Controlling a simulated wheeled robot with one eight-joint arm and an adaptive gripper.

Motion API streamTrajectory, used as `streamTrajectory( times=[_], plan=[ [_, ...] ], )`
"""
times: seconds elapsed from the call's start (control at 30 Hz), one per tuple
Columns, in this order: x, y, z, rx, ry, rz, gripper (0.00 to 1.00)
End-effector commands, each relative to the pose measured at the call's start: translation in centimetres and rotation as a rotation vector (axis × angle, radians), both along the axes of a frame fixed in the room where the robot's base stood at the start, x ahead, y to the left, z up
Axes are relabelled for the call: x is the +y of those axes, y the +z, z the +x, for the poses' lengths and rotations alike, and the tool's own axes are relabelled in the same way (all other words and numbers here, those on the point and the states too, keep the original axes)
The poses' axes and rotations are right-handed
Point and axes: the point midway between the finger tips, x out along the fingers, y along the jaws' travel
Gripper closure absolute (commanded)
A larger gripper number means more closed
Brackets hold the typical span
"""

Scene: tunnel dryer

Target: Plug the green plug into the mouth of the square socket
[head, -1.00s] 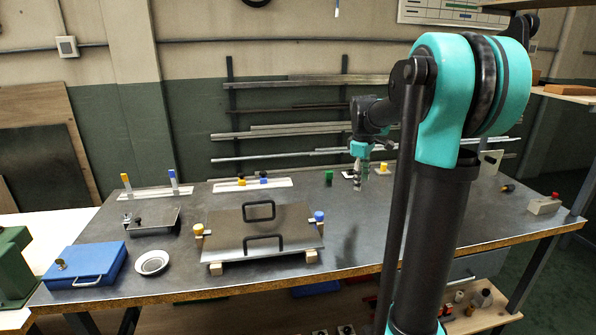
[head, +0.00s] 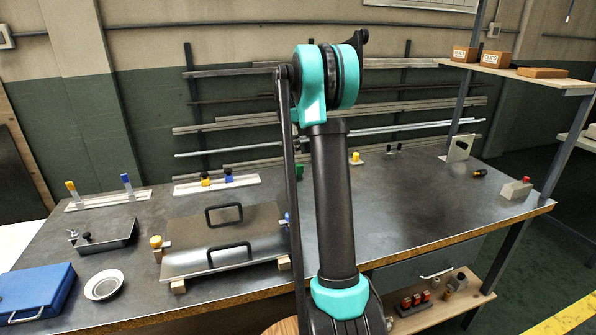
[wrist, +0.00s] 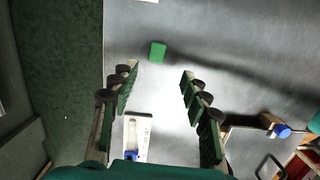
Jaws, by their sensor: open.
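A green block, likely the green plug (wrist: 157,52), sits on the grey metal tabletop in the wrist view, a little beyond my fingertips and between their lines. My gripper (wrist: 159,80) is open and empty, its two ridged fingers pointing toward the block without touching it. I cannot make out the square socket for certain; a small pale plate with a yellow block (head: 356,158) stands right of my arm, and a pale part is cut off at the top of the wrist view.
A white rail with a blue block (wrist: 137,137) lies close to the left finger in the wrist view. A metal lid with handles (head: 222,238), a blue case (head: 36,293) and a dish (head: 104,285) are at left. The right tabletop is mostly clear.

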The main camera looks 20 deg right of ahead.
Motion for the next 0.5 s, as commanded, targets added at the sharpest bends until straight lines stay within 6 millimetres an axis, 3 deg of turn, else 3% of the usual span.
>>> streamTrajectory(
  times=[0.2, 0.5],
  plan=[
    [-0.5, -3.5, 0.0, 0.0, 0.0, 0.0, 0.53],
    [-0.9, -5.7, 0.2, 0.0, 0.0, 0.0, 0.53]
  ],
)
